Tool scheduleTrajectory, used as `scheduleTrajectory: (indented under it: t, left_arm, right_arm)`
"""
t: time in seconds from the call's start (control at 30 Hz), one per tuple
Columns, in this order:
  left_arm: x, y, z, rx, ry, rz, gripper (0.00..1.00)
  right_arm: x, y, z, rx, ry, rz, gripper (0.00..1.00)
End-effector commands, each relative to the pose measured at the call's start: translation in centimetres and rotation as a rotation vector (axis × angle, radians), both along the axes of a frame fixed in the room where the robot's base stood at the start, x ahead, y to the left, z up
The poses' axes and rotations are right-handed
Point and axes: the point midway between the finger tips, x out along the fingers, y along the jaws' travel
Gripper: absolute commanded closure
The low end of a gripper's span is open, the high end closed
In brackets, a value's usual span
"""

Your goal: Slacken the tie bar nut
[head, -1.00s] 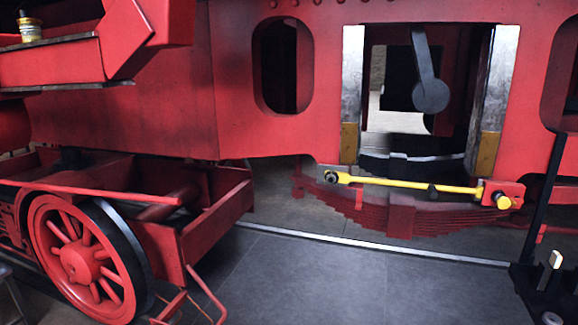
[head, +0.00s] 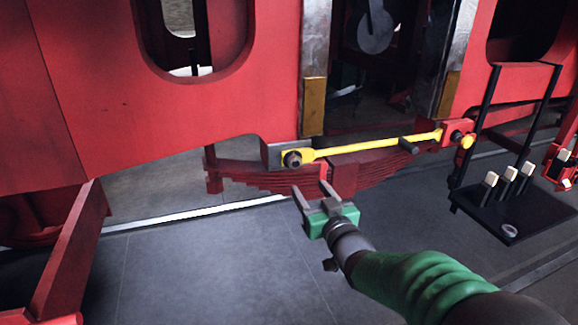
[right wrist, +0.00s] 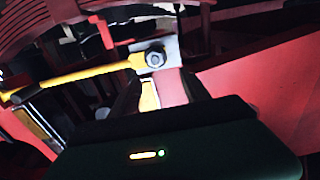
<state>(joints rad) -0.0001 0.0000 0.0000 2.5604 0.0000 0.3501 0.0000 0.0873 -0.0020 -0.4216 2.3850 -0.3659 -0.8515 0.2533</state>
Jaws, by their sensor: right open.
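The yellow tie bar (head: 370,148) runs across the foot of the frame opening, above the red leaf spring. A dark nut (head: 292,158) sits at its left end, against a grey metal plate. In the right wrist view the nut (right wrist: 155,57) and the yellow bar (right wrist: 75,77) show beyond the fingers. My right gripper (head: 312,188), green with grey fingers, is open and empty. In the head view it appears just below the nut, with a visible gap between them. My left gripper is not in view.
The red leaf spring (head: 260,177) hangs below the bar. At the bar's right end is a red bracket (head: 455,129) with a yellow knob (head: 467,142). A black stand (head: 515,215) with several pale-topped pieces stands at right. The grey floor (head: 210,265) at lower left is clear.

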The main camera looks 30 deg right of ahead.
Motion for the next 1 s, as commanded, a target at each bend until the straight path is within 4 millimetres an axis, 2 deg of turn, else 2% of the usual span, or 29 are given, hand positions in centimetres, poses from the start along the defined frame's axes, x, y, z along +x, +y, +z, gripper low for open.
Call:
scheduleTrajectory:
  t: [0.03, 0.2, 0.3, 0.43, 0.6, 0.83, 0.87, 1.0]
  left_arm:
    - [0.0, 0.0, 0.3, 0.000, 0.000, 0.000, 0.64]
    - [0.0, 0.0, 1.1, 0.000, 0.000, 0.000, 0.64]
    - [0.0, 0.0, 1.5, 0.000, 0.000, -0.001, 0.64]
    - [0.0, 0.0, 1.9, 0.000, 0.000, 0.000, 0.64]
    - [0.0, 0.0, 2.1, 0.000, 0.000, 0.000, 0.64]
    - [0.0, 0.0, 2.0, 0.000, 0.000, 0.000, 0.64]
    - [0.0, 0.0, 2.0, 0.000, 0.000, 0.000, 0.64]
    - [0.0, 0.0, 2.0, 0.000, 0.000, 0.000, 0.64]
  right_arm:
    - [1.4, -0.3, 0.0, -0.001, 0.004, 0.001, 0.45]
    - [6.1, -1.2, -0.1, -0.003, 0.007, 0.000, 0.45]
    - [8.7, -1.4, 0.0, -0.005, 0.008, 0.001, 0.45]
    - [11.1, -1.8, 0.1, -0.008, 0.007, 0.002, 0.45]
    - [12.4, -2.0, 0.1, -0.006, 0.005, 0.001, 0.45]
    - [12.6, -2.4, -0.1, -0.004, 0.006, 0.000, 0.45]
    - [12.6, -2.4, -0.1, -0.004, 0.006, 0.000, 0.47]
    - [12.6, -2.4, -0.1, -0.004, 0.006, 0.000, 0.65]
